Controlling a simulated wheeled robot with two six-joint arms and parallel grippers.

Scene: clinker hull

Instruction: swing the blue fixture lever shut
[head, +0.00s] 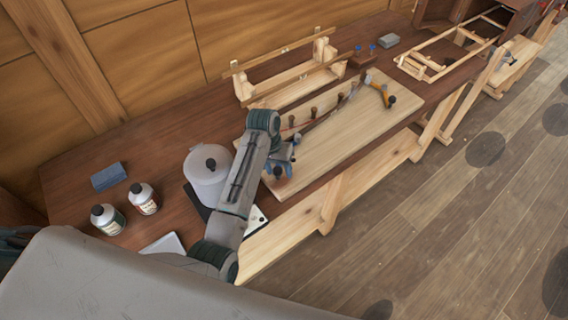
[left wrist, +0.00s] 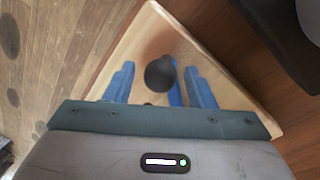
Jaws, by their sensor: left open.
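The blue fixture lever (left wrist: 174,92) shows in the left wrist view as a blue bar with a round dark knob (left wrist: 160,73). It stands at the near end of a pale wooden board (head: 352,137). My left gripper (head: 283,163) is over that end of the board, fingers pointing down. In the left wrist view its blue fingers (left wrist: 159,85) are open, one on each side of the knob. I cannot tell whether they touch it. In the head view my arm and gripper hide most of the lever. My right gripper is not in view.
An orange lever (head: 378,88) and several dark-knobbed pegs are on the board's far side. A white lidded pot (head: 207,172), two bottles (head: 144,198) and a blue-grey block (head: 108,176) stand left. A wooden frame (head: 290,84) lies behind the board.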

